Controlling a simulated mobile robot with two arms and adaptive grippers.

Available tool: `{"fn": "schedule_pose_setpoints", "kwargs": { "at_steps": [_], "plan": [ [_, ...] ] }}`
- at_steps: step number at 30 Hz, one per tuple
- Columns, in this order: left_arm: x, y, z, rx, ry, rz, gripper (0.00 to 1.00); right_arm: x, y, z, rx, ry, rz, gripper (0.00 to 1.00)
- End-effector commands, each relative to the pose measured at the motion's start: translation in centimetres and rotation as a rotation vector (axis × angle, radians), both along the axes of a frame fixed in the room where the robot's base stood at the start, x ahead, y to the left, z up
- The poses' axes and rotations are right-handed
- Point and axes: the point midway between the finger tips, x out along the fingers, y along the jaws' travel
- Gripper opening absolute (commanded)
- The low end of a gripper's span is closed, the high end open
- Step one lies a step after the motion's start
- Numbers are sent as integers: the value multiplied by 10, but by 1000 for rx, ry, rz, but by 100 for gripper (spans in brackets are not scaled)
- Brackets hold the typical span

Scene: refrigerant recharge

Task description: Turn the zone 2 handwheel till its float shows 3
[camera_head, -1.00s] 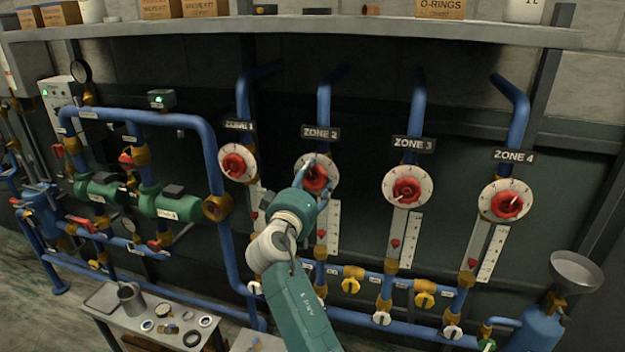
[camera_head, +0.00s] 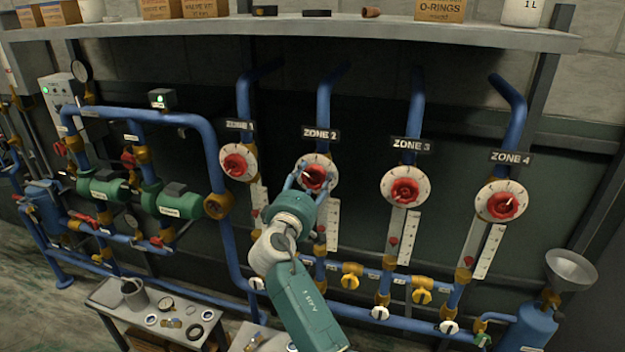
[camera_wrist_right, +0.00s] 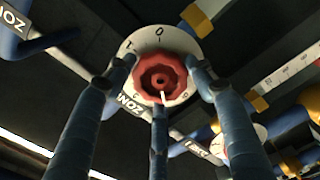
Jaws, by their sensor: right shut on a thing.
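The red zone 2 handwheel (camera_head: 314,177) sits on a round white dial under the ZONE 2 sign (camera_head: 321,133). My right gripper (camera_head: 312,180) is at this wheel, with its blue fingers around it, and is shut on it. In the right wrist view the red handwheel (camera_wrist_right: 160,78) lies between the three fingers, with a white pointer at its lower edge. The zone 2 scale (camera_head: 333,224) hangs below the dial, partly behind my arm. Its small red float (camera_head: 321,229) shows beside it, but its reading is too small to tell. My left gripper is not in view.
The zone 1 (camera_head: 236,163), zone 3 (camera_head: 404,190) and zone 4 (camera_head: 503,204) handwheels stand on either side. Blue pipes with yellow valves (camera_head: 351,275) run below. A small table (camera_head: 185,300) with loose parts stands at lower left. A shelf (camera_head: 300,32) runs overhead.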

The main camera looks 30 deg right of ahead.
Motion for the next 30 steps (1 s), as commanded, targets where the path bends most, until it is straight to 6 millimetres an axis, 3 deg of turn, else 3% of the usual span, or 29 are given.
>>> {"fn": "schedule_pose_setpoints", "kwargs": {
  "at_steps": [1,11,12,15,24,30],
  "plan": [
    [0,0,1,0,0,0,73,1,0,8,-12,-9,3,28],
    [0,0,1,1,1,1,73,1,0,8,-13,-8,3,28],
    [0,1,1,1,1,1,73,1,0,8,-13,-8,3,56],
    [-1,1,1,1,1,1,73,1,-1,8,-11,-8,2,73],
    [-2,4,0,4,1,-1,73,0,1,3,-6,-1,1,73],
    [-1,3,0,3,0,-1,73,-16,20,1,-3,-1,2,73]
  ]
}}
